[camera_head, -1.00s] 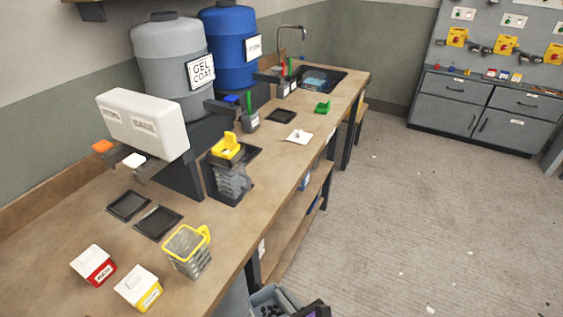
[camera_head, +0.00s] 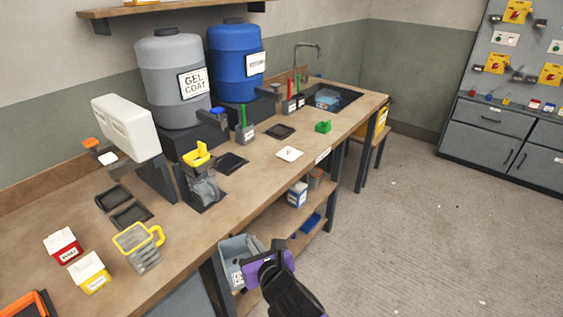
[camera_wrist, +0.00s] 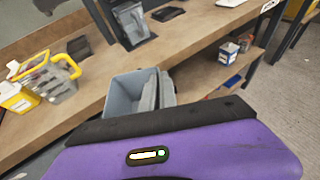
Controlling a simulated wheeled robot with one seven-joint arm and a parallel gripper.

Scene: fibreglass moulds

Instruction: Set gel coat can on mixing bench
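The mixing bench (camera_head: 225,215) is a long wooden worktop on dark legs with a lower shelf. A large grey drum labelled GEL COAT (camera_head: 172,85) stands on a dark stand at its back. A small white and blue container (camera_head: 297,193) sits on the lower shelf; it also shows in the wrist view (camera_wrist: 228,52). Its label is too small to read, so I cannot tell whether it is the gel coat can. My purple and black gripper (camera_head: 266,262) is in front of the bench, below the worktop, near a grey bin.
A yellow-rimmed jug (camera_head: 140,250), a red carton (camera_head: 62,245) and a yellow carton (camera_head: 90,272) stand at the left. A white square (camera_head: 289,153) lies mid-bench.

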